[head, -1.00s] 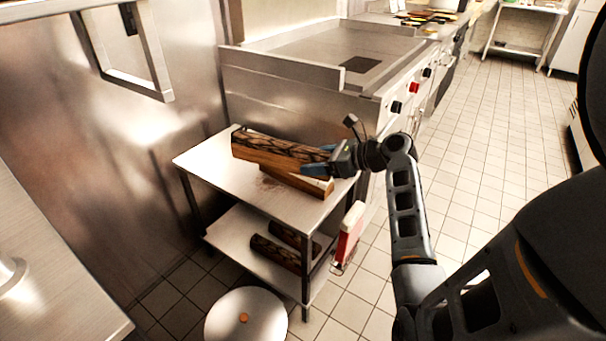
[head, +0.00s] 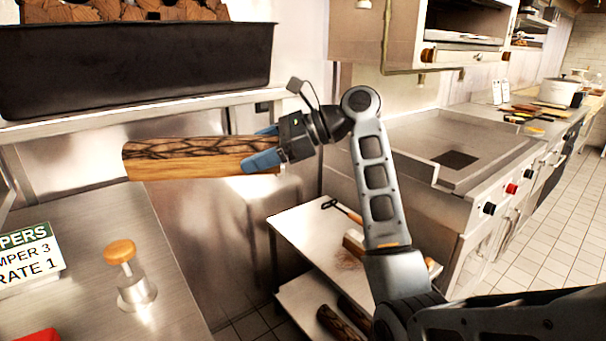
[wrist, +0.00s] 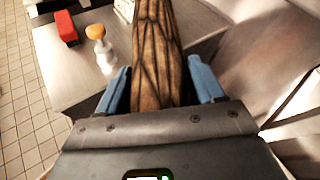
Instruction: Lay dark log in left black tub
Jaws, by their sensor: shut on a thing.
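My gripper (head: 262,147) is shut on one end of a split log (head: 180,160). The log has dark, cracked bark on top and a lighter brown cut face. In the wrist view the log (wrist: 156,50) runs away from me between the two blue fingers (wrist: 162,82). A long black tub (head: 130,70) stands on a shelf above and behind the log, with split wood pieces (head: 150,10) showing over its rim. No second tub is in view.
A steel counter (head: 110,240) at the left holds a tamper (head: 130,275) with an orange knob and a sign (head: 28,255). The shelf edge (head: 170,108) runs above the log. A low steel table (head: 310,235) and a griddle (head: 440,140) stand at the right.

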